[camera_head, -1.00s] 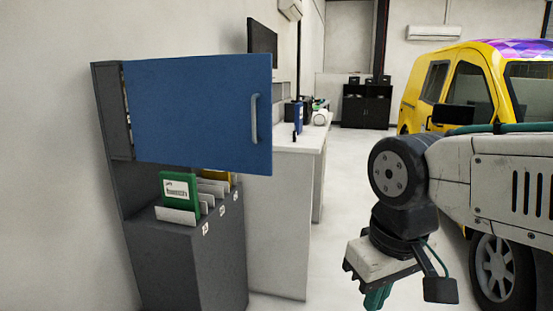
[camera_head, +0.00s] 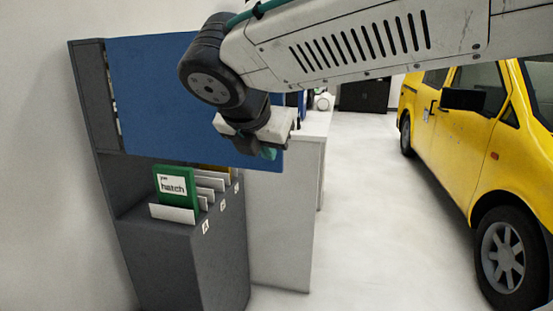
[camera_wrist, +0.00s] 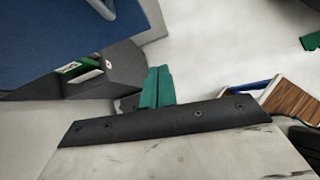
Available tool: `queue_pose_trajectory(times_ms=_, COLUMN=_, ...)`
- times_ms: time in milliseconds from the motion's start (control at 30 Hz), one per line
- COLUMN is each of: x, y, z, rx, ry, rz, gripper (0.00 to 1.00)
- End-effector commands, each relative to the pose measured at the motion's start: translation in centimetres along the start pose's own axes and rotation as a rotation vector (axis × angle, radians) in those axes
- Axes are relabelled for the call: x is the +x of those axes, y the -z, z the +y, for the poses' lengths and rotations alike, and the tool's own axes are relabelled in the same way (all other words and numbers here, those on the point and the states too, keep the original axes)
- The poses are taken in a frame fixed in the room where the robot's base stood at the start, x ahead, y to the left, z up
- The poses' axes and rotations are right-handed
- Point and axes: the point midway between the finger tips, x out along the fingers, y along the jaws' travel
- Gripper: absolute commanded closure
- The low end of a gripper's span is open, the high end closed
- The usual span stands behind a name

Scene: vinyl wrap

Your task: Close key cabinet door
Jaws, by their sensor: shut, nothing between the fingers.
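The blue key cabinet door (camera_head: 150,95) stands open, swung out from the dark grey cabinet (camera_head: 92,100) at the left. In the wrist view the door (camera_wrist: 50,35) fills the upper left, with its pale handle (camera_wrist: 101,8) at the top. My gripper (camera_head: 268,152) is in front of the door's lower right part in the head view, and the arm hides the handle there. In the wrist view the green fingers of my gripper (camera_wrist: 157,85) are shut and empty, apart from the handle. Whether the gripper touches the door cannot be told.
Below the door, a shelf holds a green hatch folder (camera_head: 176,187) among white dividers (camera_head: 210,182). A white counter (camera_head: 285,215) stands behind the cabinet. A yellow van (camera_head: 480,130) is at the right. The floor between (camera_head: 385,220) is clear.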

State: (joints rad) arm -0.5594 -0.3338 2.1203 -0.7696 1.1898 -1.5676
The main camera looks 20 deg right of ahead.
Motion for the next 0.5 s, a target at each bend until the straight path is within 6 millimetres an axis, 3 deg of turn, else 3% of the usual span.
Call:
queue_pose_trajectory(times_ms=100, x=-0.3, y=-0.3, z=1.4, rx=-0.101, ry=-0.017, rz=-0.030, gripper=1.00)
queue_pose_trajectory(times_ms=233, x=0.9, y=-0.5, z=1.5, rx=-0.116, ry=-0.016, rz=-0.036, gripper=1.00)
queue_pose_trajectory(times_ms=500, x=6.5, y=-0.6, z=1.4, rx=-0.113, ry=-0.011, rz=-0.033, gripper=1.00)
